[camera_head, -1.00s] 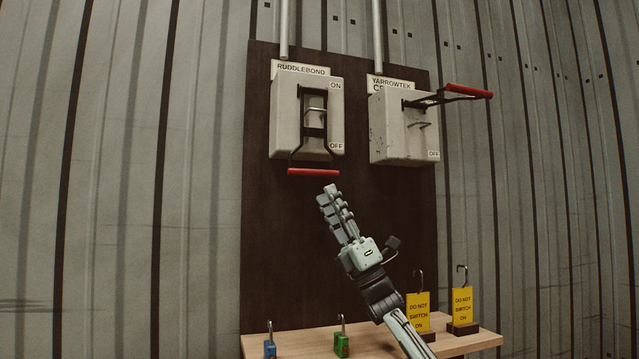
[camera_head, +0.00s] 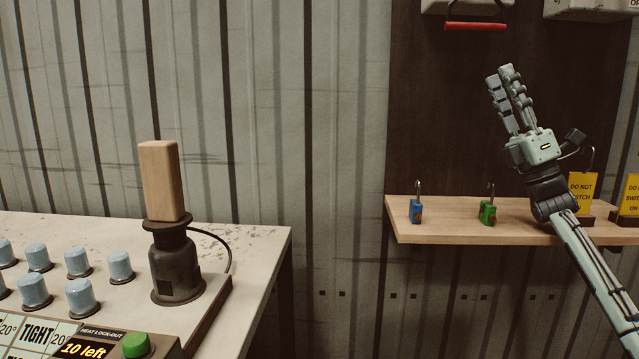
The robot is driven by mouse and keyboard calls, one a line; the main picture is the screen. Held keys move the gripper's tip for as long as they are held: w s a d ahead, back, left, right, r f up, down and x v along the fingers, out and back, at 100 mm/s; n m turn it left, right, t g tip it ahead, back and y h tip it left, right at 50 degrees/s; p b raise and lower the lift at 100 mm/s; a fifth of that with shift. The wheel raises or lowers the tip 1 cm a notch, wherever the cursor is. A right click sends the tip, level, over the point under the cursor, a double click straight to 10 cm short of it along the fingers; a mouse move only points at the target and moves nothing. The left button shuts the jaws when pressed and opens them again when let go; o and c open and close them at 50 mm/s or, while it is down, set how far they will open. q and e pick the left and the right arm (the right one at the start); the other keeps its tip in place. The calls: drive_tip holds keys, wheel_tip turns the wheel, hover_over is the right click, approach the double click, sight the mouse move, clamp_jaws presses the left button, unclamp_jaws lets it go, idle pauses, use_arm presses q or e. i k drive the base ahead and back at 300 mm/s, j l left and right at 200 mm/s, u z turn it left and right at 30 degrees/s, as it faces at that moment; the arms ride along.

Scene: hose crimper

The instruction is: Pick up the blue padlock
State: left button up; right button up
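The blue padlock (camera_head: 415,210) stands upright near the left end of the wooden shelf (camera_head: 450,233), its metal shackle pointing up. A green padlock (camera_head: 487,212) stands to its right, apart from it. My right gripper (camera_head: 502,82) is raised above the shelf, up and to the right of both padlocks, with its fingers pointing up. It touches neither padlock and no object shows in it. How far its fingers are spread is unclear at this angle. My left gripper is not in view.
Two yellow tags (camera_head: 581,190) stand at the shelf's right, partly behind my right arm. A red switch handle (camera_head: 475,27) hangs above. At left, a bench (camera_head: 262,240) holds a dark crimper (camera_head: 176,265) with a wooden block, several blue caps and a green button (camera_head: 135,345).

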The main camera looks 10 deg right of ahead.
sight(415, 206)
drive_tip(key=k, duration=1)
